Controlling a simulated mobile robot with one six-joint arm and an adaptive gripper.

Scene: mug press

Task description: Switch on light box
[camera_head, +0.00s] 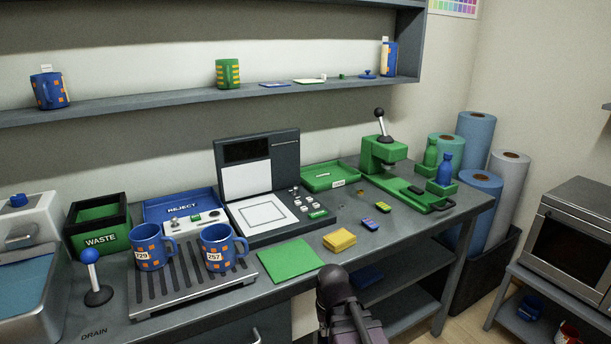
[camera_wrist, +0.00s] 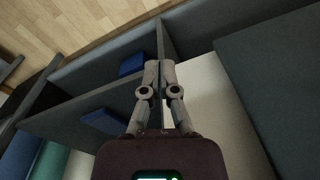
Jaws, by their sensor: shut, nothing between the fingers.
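The light box (camera_head: 262,213) stands on the bench against the wall. It has a flat white panel lying in front, a raised white panel (camera_head: 246,178) behind, and a dark screen (camera_head: 247,151) at its top. Small knobs and buttons (camera_head: 303,201) sit at its right side, with a green button (camera_head: 318,214) near the front. I cannot tell whether it is lit. My gripper (camera_wrist: 159,68) is shut and empty in the wrist view, pointing at the shelves under the bench. In the head view my dark arm is in front of the bench, apart from the light box.
A green sheet (camera_head: 290,260), a yellow block (camera_head: 339,240) and small blocks lie on the bench. Two blue mugs (camera_head: 151,246) stand on the ribbed drain tray (camera_head: 190,290) at left. A green press (camera_head: 384,155) stands at right. A wall shelf (camera_head: 160,105) runs above.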

